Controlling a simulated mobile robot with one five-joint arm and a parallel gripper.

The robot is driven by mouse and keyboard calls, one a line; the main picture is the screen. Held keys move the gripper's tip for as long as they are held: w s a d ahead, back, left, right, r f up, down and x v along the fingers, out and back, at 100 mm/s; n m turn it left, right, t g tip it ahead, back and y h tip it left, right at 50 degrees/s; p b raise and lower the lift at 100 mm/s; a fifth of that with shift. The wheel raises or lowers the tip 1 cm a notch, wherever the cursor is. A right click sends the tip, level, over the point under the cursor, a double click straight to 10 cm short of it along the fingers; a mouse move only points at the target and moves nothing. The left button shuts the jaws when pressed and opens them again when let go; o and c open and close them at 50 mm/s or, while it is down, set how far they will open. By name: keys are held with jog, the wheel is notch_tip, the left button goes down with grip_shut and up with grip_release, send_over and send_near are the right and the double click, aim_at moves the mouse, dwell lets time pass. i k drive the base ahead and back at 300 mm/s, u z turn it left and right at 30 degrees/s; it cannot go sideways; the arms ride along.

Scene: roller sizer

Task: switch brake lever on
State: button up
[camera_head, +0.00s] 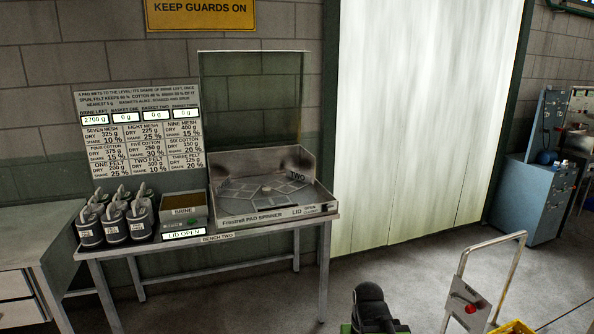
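No lever labelled as a brake can be made out. A bench-top pad spinner (228,216) stands on the bench, with its clear lid (250,95) raised and a round plate with several pads inside. A trolley with a pale handle frame (462,262) at the lower right carries a red knob (471,308); I cannot tell whether this is the lever. A black rounded part at the bottom centre seems to be my arm. My gripper's fingers do not show.
The bench (323,232) also holds several dark canisters (115,222) and a brine box (183,211). A drawer unit (22,290) stands at the left. A blue cabinet (527,204) stands at the far right. Grey floor (400,265) is clear between bench and trolley.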

aim_at(470, 309)
jog(key=z, duration=1.35)
jog(key=k, duration=0.5)
jog(key=u, duration=0.55)
jog(key=i, duration=1.45)
jog(key=z, duration=0.4)
